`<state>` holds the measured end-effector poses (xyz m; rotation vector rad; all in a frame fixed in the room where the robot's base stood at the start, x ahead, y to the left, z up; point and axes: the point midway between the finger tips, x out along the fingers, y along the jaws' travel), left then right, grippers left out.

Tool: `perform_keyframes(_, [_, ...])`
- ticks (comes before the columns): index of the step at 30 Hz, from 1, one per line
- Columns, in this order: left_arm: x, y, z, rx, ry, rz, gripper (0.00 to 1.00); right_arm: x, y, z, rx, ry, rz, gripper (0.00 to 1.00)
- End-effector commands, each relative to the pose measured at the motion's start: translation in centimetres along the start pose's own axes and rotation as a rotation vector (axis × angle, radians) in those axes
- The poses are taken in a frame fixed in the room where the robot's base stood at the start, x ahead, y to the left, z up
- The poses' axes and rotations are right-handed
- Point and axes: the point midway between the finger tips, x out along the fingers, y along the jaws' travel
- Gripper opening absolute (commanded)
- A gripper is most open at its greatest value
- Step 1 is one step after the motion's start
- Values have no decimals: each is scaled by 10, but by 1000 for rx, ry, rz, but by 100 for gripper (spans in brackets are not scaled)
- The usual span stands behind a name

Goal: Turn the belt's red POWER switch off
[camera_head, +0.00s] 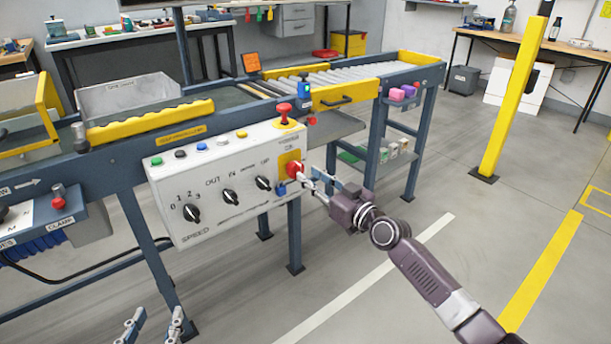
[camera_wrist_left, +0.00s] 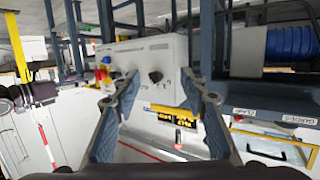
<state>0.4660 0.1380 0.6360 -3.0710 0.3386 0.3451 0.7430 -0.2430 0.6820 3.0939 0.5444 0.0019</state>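The red POWER switch (camera_head: 294,169) sits on a yellow plate at the lower right of the belt's white control panel (camera_head: 225,178). My right gripper (camera_head: 307,180) has its fingertips right at the switch, from the right side. I cannot tell whether they touch it or how far apart they are. The switch's exact angle is too small to read. My left gripper (camera_head: 152,328) is at the bottom edge of the head view, low in front of the panel, open and empty. In the left wrist view its fingers (camera_wrist_left: 160,98) are spread, with the panel (camera_wrist_left: 160,60) beyond them.
A red mushroom button (camera_head: 284,112) stands above the switch, and a small blue part (camera_head: 281,189) sits beside it. Black knobs (camera_head: 231,198) line the panel. A roller conveyor (camera_head: 335,78) runs behind. A yellow post (camera_head: 515,95) stands to the right. The floor in front is clear.

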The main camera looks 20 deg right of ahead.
Motion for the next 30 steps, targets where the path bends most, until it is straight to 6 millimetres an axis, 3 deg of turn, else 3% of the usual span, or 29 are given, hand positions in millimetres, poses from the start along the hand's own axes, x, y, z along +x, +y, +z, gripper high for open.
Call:
perform_keyframes(3, [2,3,-17,-1,84,6,40,16,0,1,2,1,-1,27])
perform_keyframes(9, [1,5,-38,-3,176,11,40,30,0,1,2,0,0,27])
perform_keyframes(19, [1,6,-44,-3,197,12,40,33,0,1,0,-1,0,27])
perform_keyframes(27, [1,6,-44,-3,196,12,40,33,0,1,1,-1,0,0])
perform_keyframes(30, [1,6,-44,-3,196,12,40,33,0,1,1,-1,0,0])
